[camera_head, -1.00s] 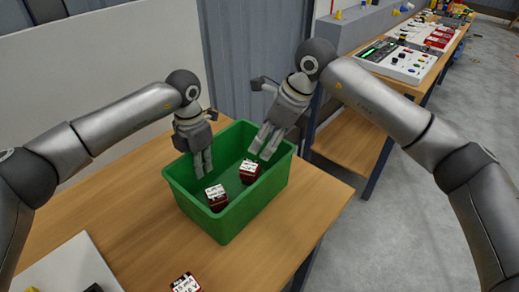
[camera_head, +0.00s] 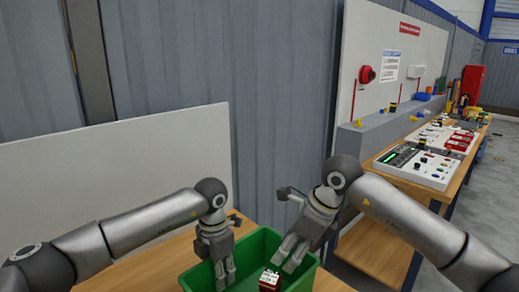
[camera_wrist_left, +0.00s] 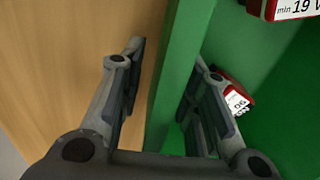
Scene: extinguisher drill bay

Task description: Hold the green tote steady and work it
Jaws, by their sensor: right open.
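The green tote (camera_head: 258,246) stands on the wooden table, cut off by the bottom edge of the head view. A red block (camera_head: 269,279) with a white label lies inside it. My left gripper (camera_head: 225,274) points down at the tote's left side. In the left wrist view it is open, with its fingers (camera_wrist_left: 162,95) on either side of the tote's wall (camera_wrist_left: 177,70): one outside over the table, one inside. Red labelled blocks (camera_wrist_left: 236,100) show inside, partly hidden. My right gripper (camera_head: 291,252) is open at the tote's right side, its fingers angled down at the tote.
A white board (camera_head: 110,185) stands behind the table. To the right, a second bench carries a control panel (camera_head: 415,165) and several small items. A red alarm bell (camera_head: 367,74) hangs on the panel behind it. Grey floor (camera_head: 487,225) is clear at far right.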

